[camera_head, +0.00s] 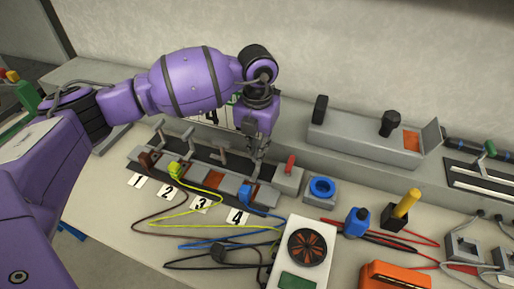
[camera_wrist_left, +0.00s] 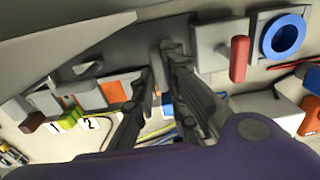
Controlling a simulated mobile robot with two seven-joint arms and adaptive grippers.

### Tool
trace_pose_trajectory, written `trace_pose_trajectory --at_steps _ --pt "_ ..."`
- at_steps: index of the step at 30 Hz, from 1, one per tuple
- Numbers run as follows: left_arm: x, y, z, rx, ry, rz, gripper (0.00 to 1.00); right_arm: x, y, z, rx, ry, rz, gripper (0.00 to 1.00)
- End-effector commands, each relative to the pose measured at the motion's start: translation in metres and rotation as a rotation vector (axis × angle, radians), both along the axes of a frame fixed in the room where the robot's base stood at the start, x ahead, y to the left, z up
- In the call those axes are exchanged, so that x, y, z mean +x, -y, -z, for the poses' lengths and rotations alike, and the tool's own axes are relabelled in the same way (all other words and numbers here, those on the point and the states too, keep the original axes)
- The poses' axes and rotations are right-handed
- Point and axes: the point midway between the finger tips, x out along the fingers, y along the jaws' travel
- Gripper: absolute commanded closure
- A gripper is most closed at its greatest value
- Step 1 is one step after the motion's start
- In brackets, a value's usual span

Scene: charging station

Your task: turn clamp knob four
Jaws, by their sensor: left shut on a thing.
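My left gripper (camera_head: 260,150) reaches down over the right end of the row of numbered clamps (camera_head: 198,178). It is shut on the grey knob of clamp four, which is mostly hidden by the fingers in the head view. In the left wrist view, the gripper's two fingers (camera_wrist_left: 166,62) stand on either side of the narrow grey knob (camera_wrist_left: 156,66). The number 4 label (camera_head: 237,216) lies in front of that clamp, with a blue connector (camera_head: 245,191) beside it. My right gripper is not in view.
A red lever (camera_head: 290,163) and a blue ring (camera_head: 321,187) stand just right of the clamps. Yellow, blue and dark cables (camera_head: 200,232) lie in front. A white box with a fan (camera_head: 308,243) stands at the front, near an orange case (camera_head: 394,275).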

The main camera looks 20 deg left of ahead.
Motion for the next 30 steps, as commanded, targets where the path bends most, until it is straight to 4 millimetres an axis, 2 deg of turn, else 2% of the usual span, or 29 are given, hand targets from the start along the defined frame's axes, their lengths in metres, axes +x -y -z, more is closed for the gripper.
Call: trace_pose_trajectory --at_steps 1,5,14,17,20,30 --pt "0.001 0.000 -0.001 0.000 0.002 -0.003 0.85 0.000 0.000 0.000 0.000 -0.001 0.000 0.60" --pt "0.001 0.000 -0.001 0.000 0.002 -0.002 0.69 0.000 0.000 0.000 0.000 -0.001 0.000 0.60" --pt "0.000 0.000 -0.001 0.000 0.001 0.000 0.69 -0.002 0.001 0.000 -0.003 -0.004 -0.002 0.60" --pt "0.001 0.000 -0.007 -0.001 0.003 0.000 0.69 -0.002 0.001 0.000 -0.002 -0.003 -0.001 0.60" --pt "0.001 0.000 -0.022 0.000 0.004 0.000 0.69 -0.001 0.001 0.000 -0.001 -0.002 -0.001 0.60" --pt "0.001 0.000 -0.093 0.000 0.005 -0.001 0.69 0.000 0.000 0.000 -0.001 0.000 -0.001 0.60"
